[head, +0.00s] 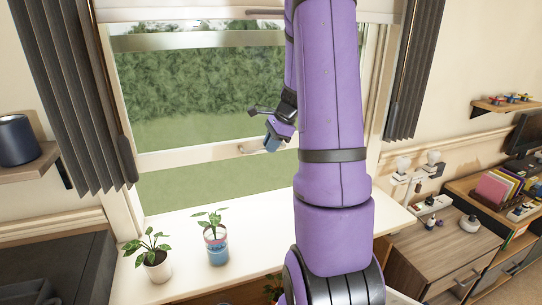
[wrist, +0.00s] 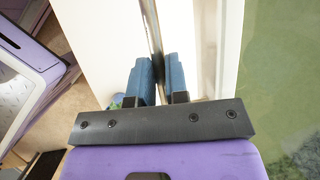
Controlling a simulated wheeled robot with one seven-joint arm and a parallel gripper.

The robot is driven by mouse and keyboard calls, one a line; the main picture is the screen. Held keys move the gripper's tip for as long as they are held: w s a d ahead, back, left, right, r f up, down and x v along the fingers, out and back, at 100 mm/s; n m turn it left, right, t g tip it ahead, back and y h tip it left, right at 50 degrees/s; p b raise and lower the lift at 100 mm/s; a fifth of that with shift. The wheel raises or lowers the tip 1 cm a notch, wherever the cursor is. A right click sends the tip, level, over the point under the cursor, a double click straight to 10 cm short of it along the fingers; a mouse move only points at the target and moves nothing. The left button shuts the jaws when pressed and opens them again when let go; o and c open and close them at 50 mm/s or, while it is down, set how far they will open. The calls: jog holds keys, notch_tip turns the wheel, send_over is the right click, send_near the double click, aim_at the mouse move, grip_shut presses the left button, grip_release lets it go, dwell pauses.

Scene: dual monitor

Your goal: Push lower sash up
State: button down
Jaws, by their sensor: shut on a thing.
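The lower sash (head: 190,156) of the white window is partly raised, with an open gap showing below its bottom rail. A small handle (head: 250,149) sits on that rail. My gripper (head: 272,144) is at the rail beside the handle, partly hidden by my purple arm. In the wrist view, the two blue fingers of my gripper (wrist: 160,75) are close together at a thin strip along the white sash (wrist: 204,40). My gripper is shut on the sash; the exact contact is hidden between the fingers.
Two potted plants, one in a white pot (head: 157,266) and one in a blue pot (head: 217,250), stand on the white sill (head: 180,226) below the sash. Grey curtains (head: 75,100) hang at both sides. A wooden cabinet (head: 448,247) stands at the right.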

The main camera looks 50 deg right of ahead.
jog(key=shift+r, duration=0.2)
jog(key=c, duration=1.1)
grip_release()
jog(key=v, duration=1)
jog(key=shift+s+r, duration=0.1)
jog(key=shift+r, duration=0.3)
